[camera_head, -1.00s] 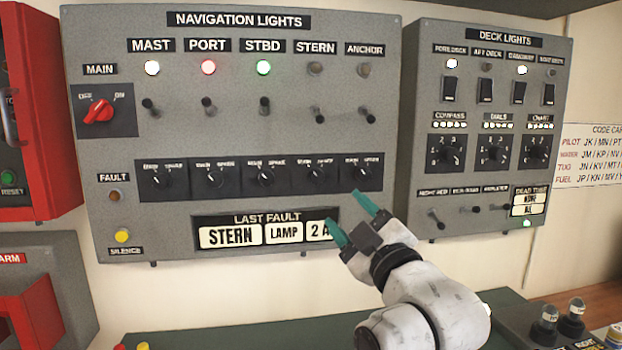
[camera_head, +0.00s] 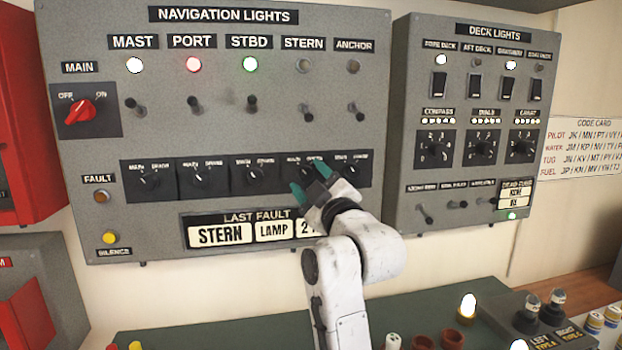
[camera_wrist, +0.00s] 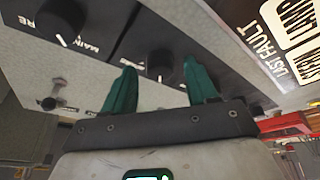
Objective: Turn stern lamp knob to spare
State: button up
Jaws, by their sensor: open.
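The stern lamp knob (camera_head: 307,170) is a small black rotary knob in the row of several under the navigation lights, below the STERN label. My gripper (camera_head: 311,180) is open in front of it, with one green fingertip to its lower left and one to its right. The fingers partly hide the knob and its MAIN/SPARE marks. In the wrist view, a dark round knob (camera_wrist: 160,63) lies between the two spread green fingertips (camera_wrist: 161,72); no contact is visible. Its pointer direction is unclear. The stern indicator lamp (camera_head: 303,66) is dark.
The anchor knob (camera_head: 353,171) and starboard knob (camera_head: 258,172) sit close on either side. Toggle switches (camera_head: 305,112) stick out above the row. The LAST FAULT plate (camera_head: 255,216) reads STERN LAMP, its right end hidden by my arm. The deck lights panel (camera_head: 470,120) stands to the right.

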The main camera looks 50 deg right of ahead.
jog(key=shift+c, duration=0.2)
jog(key=c, duration=1)
